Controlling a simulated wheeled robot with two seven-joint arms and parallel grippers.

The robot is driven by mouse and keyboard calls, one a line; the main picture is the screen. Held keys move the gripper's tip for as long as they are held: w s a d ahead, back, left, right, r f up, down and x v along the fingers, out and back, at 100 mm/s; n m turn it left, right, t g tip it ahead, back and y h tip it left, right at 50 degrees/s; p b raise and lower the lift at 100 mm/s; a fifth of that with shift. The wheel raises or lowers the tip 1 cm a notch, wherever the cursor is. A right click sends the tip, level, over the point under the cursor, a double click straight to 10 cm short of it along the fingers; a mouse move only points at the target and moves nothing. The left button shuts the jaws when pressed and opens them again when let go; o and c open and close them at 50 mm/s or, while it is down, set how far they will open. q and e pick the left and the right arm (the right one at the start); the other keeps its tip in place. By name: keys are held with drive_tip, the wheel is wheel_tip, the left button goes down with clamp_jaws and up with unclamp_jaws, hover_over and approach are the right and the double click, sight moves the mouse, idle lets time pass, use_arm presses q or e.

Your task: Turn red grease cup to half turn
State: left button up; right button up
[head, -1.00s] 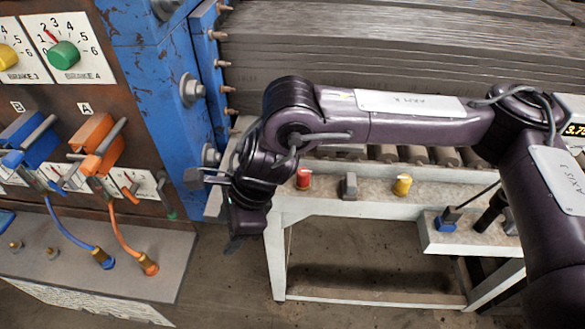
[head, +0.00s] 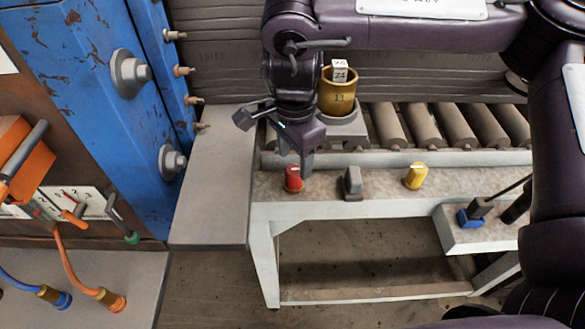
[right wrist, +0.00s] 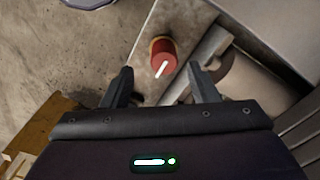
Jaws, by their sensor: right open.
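The red grease cup (head: 293,178) stands on the front ledge of the roller table, at its left end. In the right wrist view the red cup (right wrist: 162,57) has a white pointer line on its top and a yellowish base. My right gripper (head: 306,165) hangs just above and behind the cup in the head view. Its two fingers (right wrist: 160,82) are apart, with nothing between them, and the cup lies beyond the fingertips. I cannot tell of any contact. My left gripper is not in view.
A grey knob (head: 351,184) and a yellow cup (head: 415,176) stand in line to the right of the red one. A brass-coloured pot (head: 338,98) stands behind. A blue post (head: 120,100) with bolts rises at left. Rollers (head: 420,126) run behind the ledge.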

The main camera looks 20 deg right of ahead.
sight(293, 170)
drive_tip(key=f, duration=0.4)
drive_tip(key=shift+w+f, duration=0.1)
drive_tip(key=shift+w, duration=0.2)
drive_tip(key=shift+f, duration=0.35)
drive_tip(key=c, duration=0.5)
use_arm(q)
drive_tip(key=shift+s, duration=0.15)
use_arm(e)
drive_tip(key=c, duration=0.5)
